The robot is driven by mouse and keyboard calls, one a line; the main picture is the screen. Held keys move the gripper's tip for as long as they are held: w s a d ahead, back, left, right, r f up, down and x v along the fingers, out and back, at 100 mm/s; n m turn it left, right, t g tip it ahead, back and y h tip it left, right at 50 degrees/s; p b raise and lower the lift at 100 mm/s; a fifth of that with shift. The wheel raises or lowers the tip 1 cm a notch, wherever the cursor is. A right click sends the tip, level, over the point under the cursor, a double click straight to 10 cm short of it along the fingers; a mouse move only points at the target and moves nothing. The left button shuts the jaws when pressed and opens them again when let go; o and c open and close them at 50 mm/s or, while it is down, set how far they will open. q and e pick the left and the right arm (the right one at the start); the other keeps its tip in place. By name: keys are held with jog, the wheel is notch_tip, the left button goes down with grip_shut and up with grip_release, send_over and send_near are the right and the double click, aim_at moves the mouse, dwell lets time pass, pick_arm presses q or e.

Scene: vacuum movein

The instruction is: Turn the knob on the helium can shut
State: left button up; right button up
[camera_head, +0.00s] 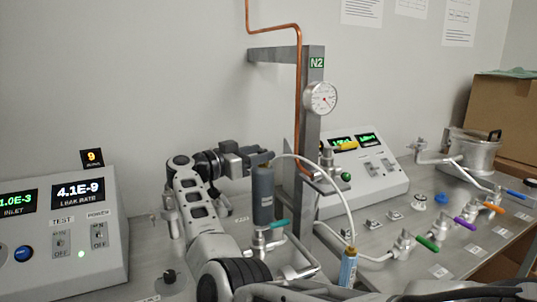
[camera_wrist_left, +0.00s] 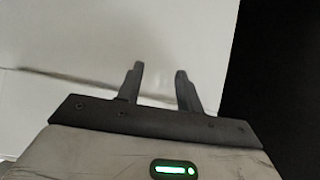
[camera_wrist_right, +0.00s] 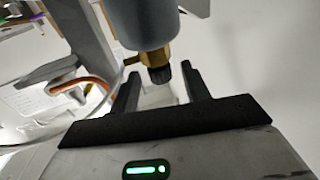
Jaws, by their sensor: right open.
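The helium can appears to be the grey-blue cylinder (camera_head: 263,197) standing upright in the middle of the head view. In the right wrist view the can (camera_wrist_right: 143,22) shows a brass fitting (camera_wrist_right: 154,57) and a dark knob (camera_wrist_right: 159,75). My right gripper (camera_head: 262,158) is at the can's top in the head view and hides the knob there. In the right wrist view its fingers are open, one on each side of the knob, with visible gaps. My left gripper (camera_wrist_left: 159,70) shows only in the left wrist view, open and empty before a pale surface.
A white hose (camera_head: 335,190) arches beside the can down to a small light-blue cylinder (camera_head: 348,268). A grey post (camera_head: 309,150) with a gauge (camera_head: 320,98) stands just right. Leak-test console (camera_head: 105,215) is left, another console (camera_head: 365,180) right, with several colored valves beyond.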

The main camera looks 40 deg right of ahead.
jog(key=d, duration=0.2)
jog(key=shift+s+d+f+b, duration=0.1)
jog(key=shift+d+b, duration=0.2)
jog(key=shift+b, duration=0.1)
jog(key=shift+d, duration=0.55)
pick_arm(q)
jog(key=shift+w+d+r, duration=0.15)
jog(key=shift+w+d, duration=0.05)
jog(key=shift+w, duration=0.15)
